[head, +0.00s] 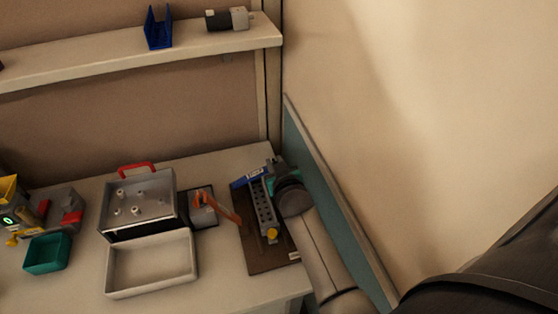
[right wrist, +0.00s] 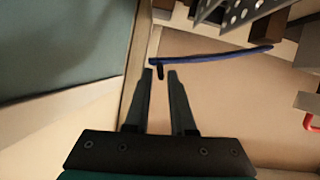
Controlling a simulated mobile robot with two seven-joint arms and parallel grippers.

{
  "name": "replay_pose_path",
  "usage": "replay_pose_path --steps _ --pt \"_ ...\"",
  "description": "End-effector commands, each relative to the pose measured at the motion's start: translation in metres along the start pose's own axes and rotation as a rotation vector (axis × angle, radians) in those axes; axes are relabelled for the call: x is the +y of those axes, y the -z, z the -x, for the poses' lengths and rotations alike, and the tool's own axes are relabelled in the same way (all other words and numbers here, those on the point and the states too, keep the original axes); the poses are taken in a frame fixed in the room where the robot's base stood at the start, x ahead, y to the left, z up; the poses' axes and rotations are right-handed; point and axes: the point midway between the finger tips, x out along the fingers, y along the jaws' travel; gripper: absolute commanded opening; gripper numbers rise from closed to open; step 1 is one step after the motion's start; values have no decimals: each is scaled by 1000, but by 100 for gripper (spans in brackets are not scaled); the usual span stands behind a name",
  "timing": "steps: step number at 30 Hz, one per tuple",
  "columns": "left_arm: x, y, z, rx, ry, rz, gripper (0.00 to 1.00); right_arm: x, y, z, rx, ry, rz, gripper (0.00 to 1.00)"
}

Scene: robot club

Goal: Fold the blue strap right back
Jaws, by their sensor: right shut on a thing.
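The blue strap (right wrist: 215,57) is a long thin band across the top of the right wrist view, with a short tab bent down at its left end. My right gripper (right wrist: 160,74) is shut on that tab at its fingertips, with a narrow gap between the fingers. In the head view my right gripper (head: 278,172) is at the back right of the table, partly hidden by its wrist. A blue piece with a white marking (head: 246,178) lies just left of it. It is beside a grey perforated bar (head: 263,206) on a dark board (head: 262,256). My left gripper is not in view.
A teal panel (head: 333,200) stands close along the right of my arm. An open grey case (head: 150,262) with a red handle, an orange-armed device (head: 222,207) and a green bin (head: 47,253) stand to the left. A shelf (head: 120,59) runs above the table.

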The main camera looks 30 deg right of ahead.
Motion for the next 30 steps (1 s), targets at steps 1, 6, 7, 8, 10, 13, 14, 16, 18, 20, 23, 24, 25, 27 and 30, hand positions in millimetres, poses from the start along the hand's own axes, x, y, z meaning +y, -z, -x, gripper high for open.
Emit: replay_pose_path --steps 1,6,7,8,10,13,14,16,18,20,23,24,25,27,30 --pt "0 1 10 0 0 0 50 -7 11 4 6 9 -12 0" --pt "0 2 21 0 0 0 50 -15 21 8 7 11 -14 0" --pt "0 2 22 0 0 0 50 -16 23 8 8 11 -14 0" --pt "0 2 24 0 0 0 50 -18 24 9 8 12 -14 0" --pt "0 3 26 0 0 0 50 -21 26 10 8 14 -15 0" --pt "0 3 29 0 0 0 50 -24 28 11 6 15 -15 0" --pt "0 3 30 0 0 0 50 -25 28 11 6 15 -15 0" --pt "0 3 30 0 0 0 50 -26 28 12 4 15 -15 0" --pt "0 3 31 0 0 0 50 -27 28 12 2 15 -14 0" --pt "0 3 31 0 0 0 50 -27 27 12 1 15 -15 0" --pt "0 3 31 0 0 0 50 -27 26 12 -2 16 -15 0" --pt "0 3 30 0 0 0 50 -28 26 12 -2 16 -15 0" --pt "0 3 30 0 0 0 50 -28 26 12 -3 16 -15 0" --pt "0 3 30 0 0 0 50 -28 25 12 -4 16 -16 0" --pt "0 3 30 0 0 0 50 -27 25 12 -5 16 -16 28"
